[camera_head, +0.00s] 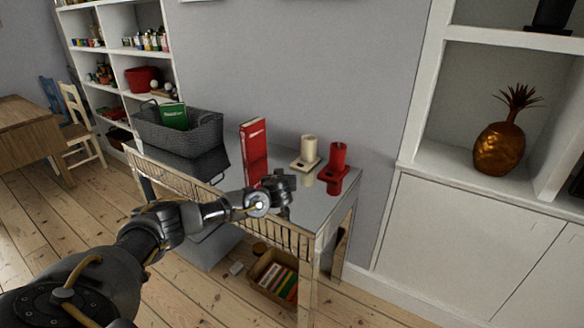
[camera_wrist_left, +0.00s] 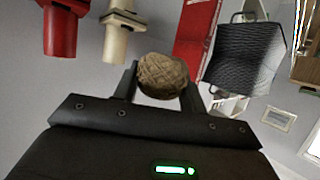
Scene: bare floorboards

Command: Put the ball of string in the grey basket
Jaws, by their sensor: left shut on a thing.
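The ball of string (camera_wrist_left: 163,76) is tan and round, and sits between the two fingers of my left gripper (camera_wrist_left: 160,88) in the left wrist view. My left gripper (camera_head: 284,186) is shut on it. In the head view the gripper is over the front part of the console table, and I cannot make out the ball there. The grey basket (camera_head: 208,137) stands on the table's left end, left of the gripper, with a green book (camera_head: 174,116) sticking up in it. The basket also shows in the left wrist view (camera_wrist_left: 243,58). My right gripper is in neither view.
A red book (camera_head: 254,150) stands upright between the basket and the candles. A cream candle (camera_head: 308,150) and a red candle (camera_head: 337,160) in holders stand at the table's right. A box of books (camera_head: 258,270) sits below. White shelves flank the table.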

